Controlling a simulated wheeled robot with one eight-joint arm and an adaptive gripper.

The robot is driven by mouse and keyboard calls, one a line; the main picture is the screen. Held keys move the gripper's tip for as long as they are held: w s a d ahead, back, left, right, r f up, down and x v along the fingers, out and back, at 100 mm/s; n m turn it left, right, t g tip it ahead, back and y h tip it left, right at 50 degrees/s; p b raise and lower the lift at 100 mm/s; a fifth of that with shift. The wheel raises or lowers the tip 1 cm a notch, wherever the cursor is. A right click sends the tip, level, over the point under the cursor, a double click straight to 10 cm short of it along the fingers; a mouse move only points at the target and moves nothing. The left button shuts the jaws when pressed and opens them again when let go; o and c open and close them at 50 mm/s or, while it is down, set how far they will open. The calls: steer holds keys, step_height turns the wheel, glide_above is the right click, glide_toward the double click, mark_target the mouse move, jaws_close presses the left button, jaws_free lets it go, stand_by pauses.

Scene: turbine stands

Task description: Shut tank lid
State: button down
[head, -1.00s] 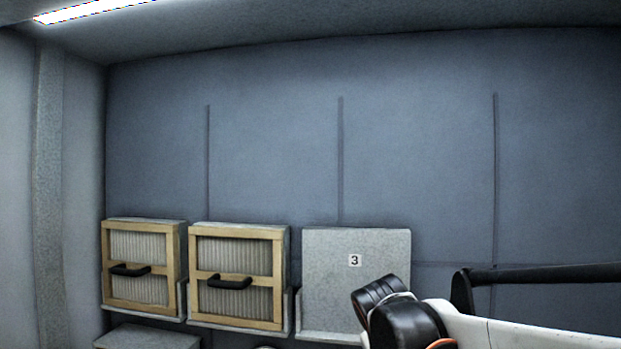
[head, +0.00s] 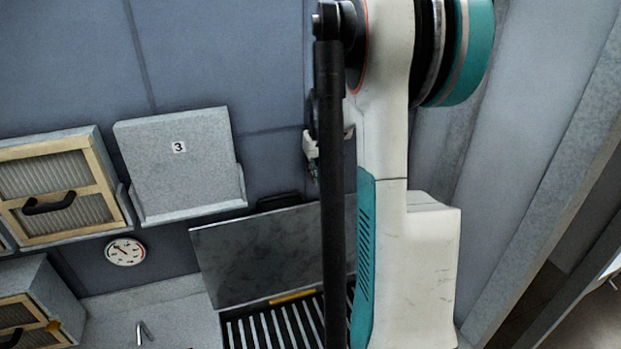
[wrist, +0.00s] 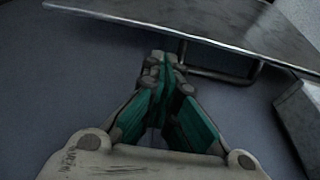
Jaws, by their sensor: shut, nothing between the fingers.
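The tank lid (head: 255,258) is a grey, smudged panel standing raised at the back of the tank (head: 280,325), whose slatted inside shows below it. A dark handle (head: 280,201) shows at the lid's top edge. In the wrist view the lid's pale edge (wrist: 200,30) crosses the top, with a bar handle (wrist: 225,75) beneath it. My gripper (wrist: 162,68) is shut and empty, its fingertips close to the left end of that bar; I cannot tell whether they touch. In the head view my gripper (head: 313,165) is partly hidden behind my arm, above the lid.
A grey panel marked 3 (head: 180,165) and a wood-framed filter (head: 58,190) hang on the wall. A round gauge (head: 125,252) sits below them. A filter box (head: 38,300) stands at lower left, beside a pale counter (head: 175,322). My arm hides the tank's right side.

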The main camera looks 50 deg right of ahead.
steer(key=x, duration=0.9)
steer(key=shift+w, duration=0.15)
